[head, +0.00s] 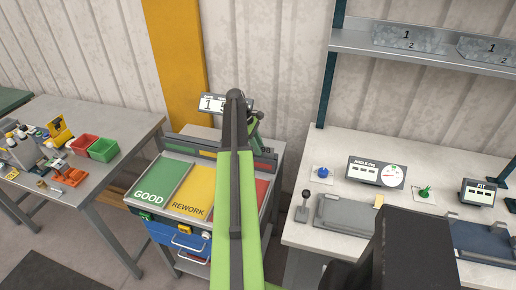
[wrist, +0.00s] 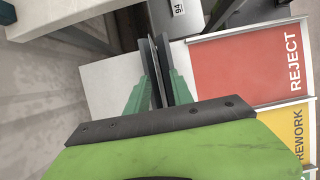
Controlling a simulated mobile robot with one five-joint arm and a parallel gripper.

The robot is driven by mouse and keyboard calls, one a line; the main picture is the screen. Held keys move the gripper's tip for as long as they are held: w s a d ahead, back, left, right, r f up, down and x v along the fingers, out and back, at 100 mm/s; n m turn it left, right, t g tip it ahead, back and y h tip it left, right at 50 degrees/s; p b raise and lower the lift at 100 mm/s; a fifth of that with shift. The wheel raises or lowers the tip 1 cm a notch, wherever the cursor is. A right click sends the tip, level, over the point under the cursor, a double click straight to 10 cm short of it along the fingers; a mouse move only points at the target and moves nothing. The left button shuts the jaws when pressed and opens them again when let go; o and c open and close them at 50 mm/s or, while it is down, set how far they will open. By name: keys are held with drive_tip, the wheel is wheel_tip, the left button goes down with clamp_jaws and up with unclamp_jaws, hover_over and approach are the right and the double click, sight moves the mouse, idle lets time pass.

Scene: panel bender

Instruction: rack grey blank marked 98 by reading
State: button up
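In the head view my arm hides most of the gripper. Two grey plates, one here (head: 407,38), stand on the upper shelf (head: 430,50), each marked 1 and 2.
A cart carries the green GOOD (head: 159,183) and yellow REWORK (head: 193,193) areas. A white sign (head: 212,103) stands behind it, partly hidden. The right bench has an angle display (head: 377,172), a FIT display (head: 478,192) and a grey fixture (head: 345,214). Red (head: 85,144) and green (head: 103,149) bins sit left.

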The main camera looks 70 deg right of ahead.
drive_tip(key=p+v, duration=1.6)
drive_tip(key=v, duration=0.1)
drive_tip(key=shift+r, duration=0.2)
drive_tip(key=shift+w, duration=0.15)
